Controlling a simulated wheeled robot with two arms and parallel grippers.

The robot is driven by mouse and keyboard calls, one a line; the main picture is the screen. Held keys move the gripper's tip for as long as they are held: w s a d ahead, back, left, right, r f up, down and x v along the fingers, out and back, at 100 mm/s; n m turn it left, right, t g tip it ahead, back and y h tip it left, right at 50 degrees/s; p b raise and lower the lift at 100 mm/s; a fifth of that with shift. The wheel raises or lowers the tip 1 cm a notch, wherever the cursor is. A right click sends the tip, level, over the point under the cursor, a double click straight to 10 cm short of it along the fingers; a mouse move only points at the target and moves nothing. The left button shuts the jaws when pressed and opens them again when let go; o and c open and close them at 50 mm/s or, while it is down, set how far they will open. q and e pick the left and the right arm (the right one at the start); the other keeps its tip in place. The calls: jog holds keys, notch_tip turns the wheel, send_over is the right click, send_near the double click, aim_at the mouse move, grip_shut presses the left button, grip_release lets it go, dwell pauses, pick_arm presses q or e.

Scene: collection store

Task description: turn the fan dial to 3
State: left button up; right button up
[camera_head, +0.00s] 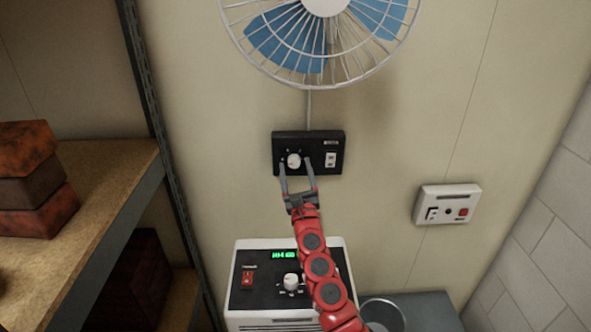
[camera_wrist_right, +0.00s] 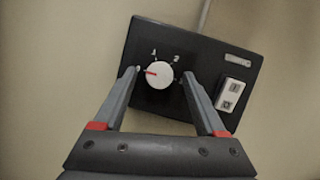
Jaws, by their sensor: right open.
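The fan dial (camera_head: 293,160) is a round white knob on a black control box (camera_head: 318,139) on the wall. In the right wrist view the dial (camera_wrist_right: 160,75) has a red pointer line aimed left, toward the mark at the left finger's tip. Marks that look like 1 and 2 show above it; the right side of the scale is partly hidden by a finger. My right gripper (camera_head: 297,168) is open, with one fingertip on each side of the dial; it also shows in the right wrist view (camera_wrist_right: 159,77). I cannot tell whether the fingers touch the knob. My left gripper is not in view.
A white rocker switch (camera_head: 331,160) sits right of the dial on the same box. The fan (camera_head: 318,40) hangs above. A white appliance (camera_head: 243,290) with its own knob stands below, and a wall panel (camera_head: 447,204) is at right. A shelf (camera_head: 100,170) flanks the left.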

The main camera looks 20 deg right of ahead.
jog(key=shift+w, duration=0.1)
grip_shut()
dwell(0.4)
